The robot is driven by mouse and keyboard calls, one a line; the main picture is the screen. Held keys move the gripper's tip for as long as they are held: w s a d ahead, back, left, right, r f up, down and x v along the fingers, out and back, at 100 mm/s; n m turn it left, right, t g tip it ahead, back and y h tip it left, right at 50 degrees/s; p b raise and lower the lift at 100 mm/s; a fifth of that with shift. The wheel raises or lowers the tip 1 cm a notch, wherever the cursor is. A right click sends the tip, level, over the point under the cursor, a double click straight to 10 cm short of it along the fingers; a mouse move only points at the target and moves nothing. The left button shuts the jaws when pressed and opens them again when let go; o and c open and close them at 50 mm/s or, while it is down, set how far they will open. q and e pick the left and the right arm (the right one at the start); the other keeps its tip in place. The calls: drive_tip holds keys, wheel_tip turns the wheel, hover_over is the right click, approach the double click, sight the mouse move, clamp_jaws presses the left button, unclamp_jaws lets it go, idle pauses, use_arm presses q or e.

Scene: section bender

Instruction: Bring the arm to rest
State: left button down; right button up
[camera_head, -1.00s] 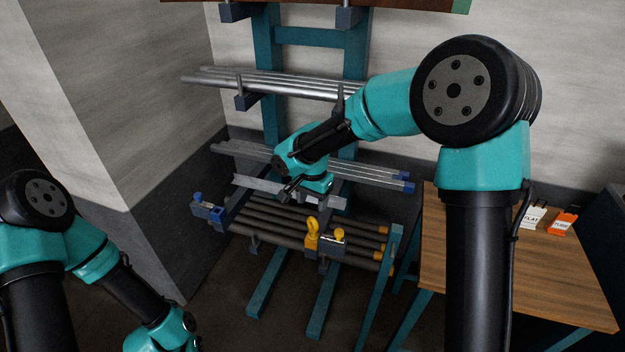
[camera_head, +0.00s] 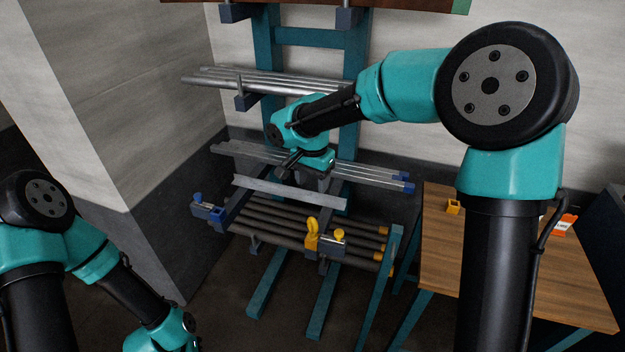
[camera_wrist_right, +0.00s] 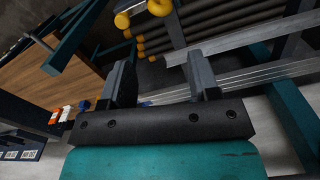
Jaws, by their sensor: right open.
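My right arm (camera_head: 405,85) reaches from the right across to the teal rack. Its gripper (camera_head: 307,172) is just above a light flat bar (camera_head: 270,190) on the rack's lower part. In the right wrist view the gripper (camera_wrist_right: 163,82) has its two dark fingers apart, with nothing held between them. Silver bars pass beyond the fingers there, and the gripper looks clear of them. My left arm (camera_head: 90,250) is folded at the lower left; its wrist is at the bottom edge and its gripper is out of view.
The rack (camera_head: 270,100) holds silver tubes (camera_head: 270,86) above and dark pipes (camera_head: 270,220) below. A blue clamp (camera_head: 209,211) and a yellow clamp (camera_head: 312,233) stand at the front. A wooden table (camera_head: 440,250) at right bears a yellow piece (camera_head: 453,207) and an orange tag (camera_head: 566,224).

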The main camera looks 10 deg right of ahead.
idle(0.3)
drive_tip(key=s+a+f+n+g+y, duration=0.1)
drive_tip(key=s+a+f+n, duration=0.25)
drive_tip(key=f, duration=0.75)
drive_tip(key=s+a+f+n+y, duration=0.1)
drive_tip(key=s+a+f+n, duration=0.25)
drive_tip(key=f, duration=0.75)
drive_tip(key=s+d+f+t+y, duration=0.1)
drive_tip(key=s+d+f, duration=1.3)
drive_tip(key=f, duration=0.1)
drive_tip(key=shift+s+d+t+y, duration=0.25)
drive_tip(key=shift+s+t+y, duration=0.05)
drive_tip(key=shift+t+y, duration=0.1)
drive_tip(key=shift+f, duration=0.1)
